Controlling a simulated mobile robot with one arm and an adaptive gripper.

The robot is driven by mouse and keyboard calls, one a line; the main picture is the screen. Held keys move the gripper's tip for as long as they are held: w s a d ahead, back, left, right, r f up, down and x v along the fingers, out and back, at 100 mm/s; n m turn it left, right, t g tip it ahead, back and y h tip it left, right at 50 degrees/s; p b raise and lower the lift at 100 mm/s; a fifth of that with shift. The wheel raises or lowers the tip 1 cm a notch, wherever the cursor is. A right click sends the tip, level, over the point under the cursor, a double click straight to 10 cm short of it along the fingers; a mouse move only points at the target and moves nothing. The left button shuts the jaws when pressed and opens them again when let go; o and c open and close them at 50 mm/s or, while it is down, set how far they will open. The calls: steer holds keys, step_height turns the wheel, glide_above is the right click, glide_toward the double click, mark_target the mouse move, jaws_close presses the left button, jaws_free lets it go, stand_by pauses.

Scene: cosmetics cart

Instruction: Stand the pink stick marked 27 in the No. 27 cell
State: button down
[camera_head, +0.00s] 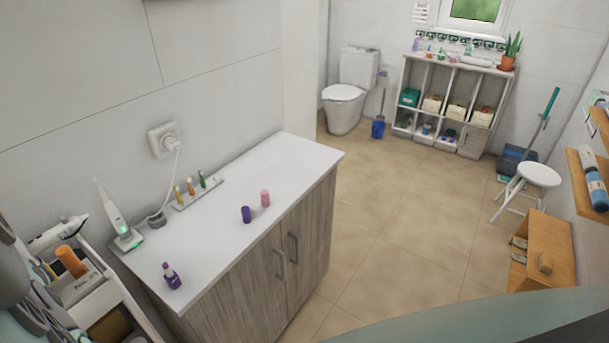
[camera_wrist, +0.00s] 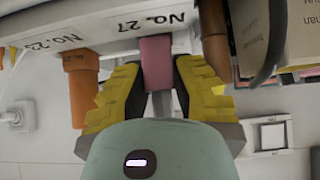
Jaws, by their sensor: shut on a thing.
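In the wrist view, my gripper (camera_wrist: 158,72) is shut on the pink stick (camera_wrist: 156,50), with a yellow finger on each side. The stick meets the white holder (camera_wrist: 100,40) right by its printed "No. 27" label. I cannot tell whether its end is inside the cell or just in front of it. The 27 mark on the stick is not readable. An orange stick (camera_wrist: 83,90) stands in the holder beside it, near another number label. In the head view, an orange stick (camera_head: 72,262) stands on the cart (camera_head: 113,294) at lower left; my gripper and the pink stick are not clearly visible there.
In the wrist view, a beige box (camera_wrist: 292,40) is close on the right, with a dark curved item before it. In the head view, a white countertop (camera_head: 225,228) beside the cart holds a purple bottle (camera_head: 171,276), an upright white device (camera_head: 117,218) and small cups.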

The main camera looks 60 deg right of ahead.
steer(key=shift+f+b, duration=0.55)
steer(key=shift+f, duration=0.25)
steer(key=shift+r, duration=0.15)
steer(key=shift+r+p, duration=0.35)
steer(key=shift+r, duration=0.6)
steer(key=shift+b, duration=0.7)
stand_by(1.2)
steer(key=shift+f, duration=0.15)
stand_by(0.3)
steer(key=shift+b, duration=0.85)
stand_by(1.7)
stand_by(0.8)
steer(key=shift+b, duration=0.5)
